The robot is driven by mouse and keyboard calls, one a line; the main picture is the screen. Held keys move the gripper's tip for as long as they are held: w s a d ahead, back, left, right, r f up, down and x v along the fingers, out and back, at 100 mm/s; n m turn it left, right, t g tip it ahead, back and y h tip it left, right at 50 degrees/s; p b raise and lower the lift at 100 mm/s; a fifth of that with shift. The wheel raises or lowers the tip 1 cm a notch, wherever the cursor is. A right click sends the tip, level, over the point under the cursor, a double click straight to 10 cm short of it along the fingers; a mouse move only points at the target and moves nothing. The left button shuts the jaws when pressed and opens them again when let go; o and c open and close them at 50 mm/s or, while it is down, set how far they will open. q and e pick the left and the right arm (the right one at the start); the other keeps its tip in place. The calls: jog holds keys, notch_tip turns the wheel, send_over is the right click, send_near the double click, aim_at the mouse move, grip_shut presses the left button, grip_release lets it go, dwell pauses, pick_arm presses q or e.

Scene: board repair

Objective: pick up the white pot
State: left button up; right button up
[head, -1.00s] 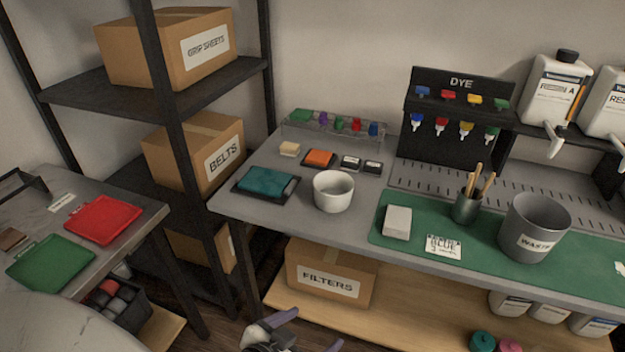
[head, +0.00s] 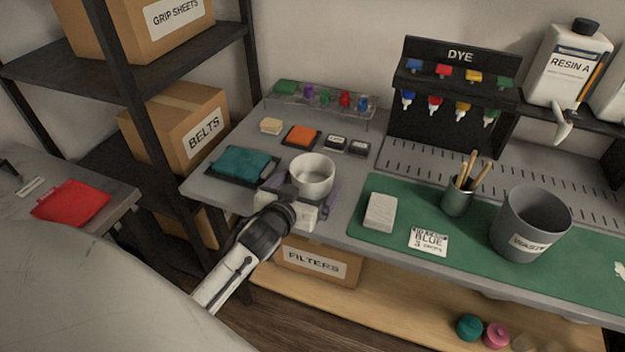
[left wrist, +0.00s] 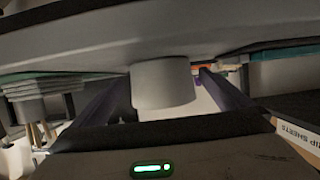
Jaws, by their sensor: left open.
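The white pot (head: 312,172) stands upright near the front edge of the grey workbench (head: 345,215). My left gripper (head: 303,192) reaches it from the front, open. One purple-grey finger lies at the pot's left side and the other at its right. In the left wrist view the pot (left wrist: 163,86) shows between the two spread fingers of my left gripper (left wrist: 163,98). I cannot tell whether a finger touches it. My right gripper is not in view.
A teal folded cloth on a dark tray (head: 241,164) lies just left of the pot. A pale block (head: 381,212) sits on the green mat (head: 400,193) to the right. A grey waste bin (head: 528,225) and a brush cup (head: 457,199) stand further right.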

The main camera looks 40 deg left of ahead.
aim_at(319, 171)
pick_arm(q)
jog(key=x, duration=0.3)
jog(key=shift+w+a+f, duration=0.15)
jog(key=shift+w, duration=0.15)
jog(key=c, duration=1.1)
jog(key=shift+c, duration=0.9)
jog(key=shift+r, duration=0.2)
